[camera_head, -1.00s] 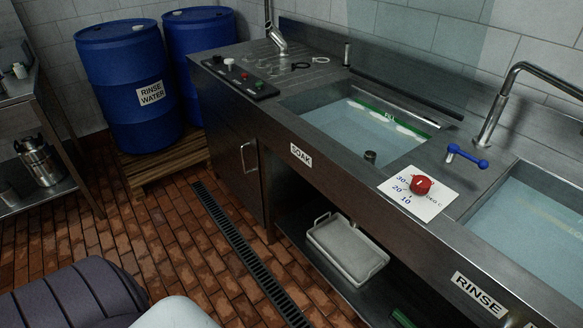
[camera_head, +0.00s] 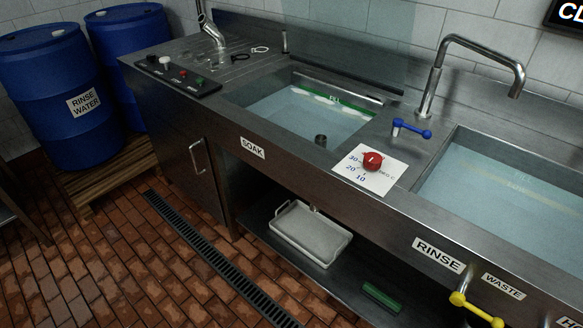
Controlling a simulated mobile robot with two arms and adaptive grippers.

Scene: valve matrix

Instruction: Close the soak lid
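The soak basin (camera_head: 252,105) is filled with water and stands uncovered in the steel counter, above the SOAK label (camera_head: 252,148). A tinted, see-through panel (camera_head: 350,45), which looks like the soak lid, stands raised behind the basin against the tiled wall. A dark strip (camera_head: 375,84) runs along its lower edge at the back rim. Neither of my grippers shows in the head view.
A red dial (camera_head: 372,161) and a blue-handled valve (camera_head: 412,129) sit between the soak and rinse basins. A tall tap (camera_head: 438,75) rises behind them. A yellow valve handle (camera_head: 476,309) sticks out at the front right. Blue barrels (camera_head: 60,110) stand left; the floor in front is clear.

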